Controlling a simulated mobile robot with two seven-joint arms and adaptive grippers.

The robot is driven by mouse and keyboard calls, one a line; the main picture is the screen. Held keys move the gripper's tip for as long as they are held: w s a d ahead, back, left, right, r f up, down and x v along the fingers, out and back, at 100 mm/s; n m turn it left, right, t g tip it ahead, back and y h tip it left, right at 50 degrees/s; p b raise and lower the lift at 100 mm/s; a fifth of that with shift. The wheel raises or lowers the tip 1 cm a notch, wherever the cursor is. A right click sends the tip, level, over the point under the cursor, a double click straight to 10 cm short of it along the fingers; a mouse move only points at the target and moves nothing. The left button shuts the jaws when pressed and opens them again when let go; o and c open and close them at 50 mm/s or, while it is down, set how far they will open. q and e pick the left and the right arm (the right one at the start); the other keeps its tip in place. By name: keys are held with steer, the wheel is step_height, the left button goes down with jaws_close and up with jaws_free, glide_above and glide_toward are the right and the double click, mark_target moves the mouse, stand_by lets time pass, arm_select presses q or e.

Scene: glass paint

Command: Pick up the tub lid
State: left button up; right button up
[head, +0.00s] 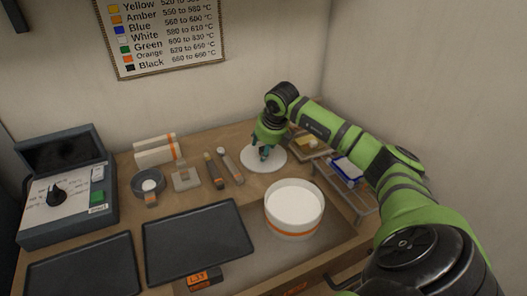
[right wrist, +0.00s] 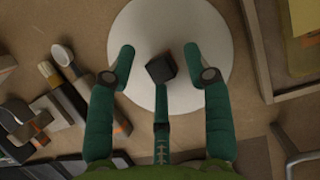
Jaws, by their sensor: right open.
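The tub lid (head: 277,160) is a flat white disc lying on the wooden bench behind the white tub (head: 293,211), which has an orange band. My right gripper (head: 264,153) is over the lid, pointing down. I cannot tell whether any finger touches the lid. My left gripper is out of view.
A wire rack (head: 343,187) with a blue-and-white item stands right of the lid. A brush and a spoon-like tool (head: 229,163) lie to its left. Two dark trays (head: 197,240) fill the front left. A control box (head: 65,190) stands at the far left.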

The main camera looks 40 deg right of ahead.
steer(key=c, duration=1)
steer(key=shift+r, duration=0.15)
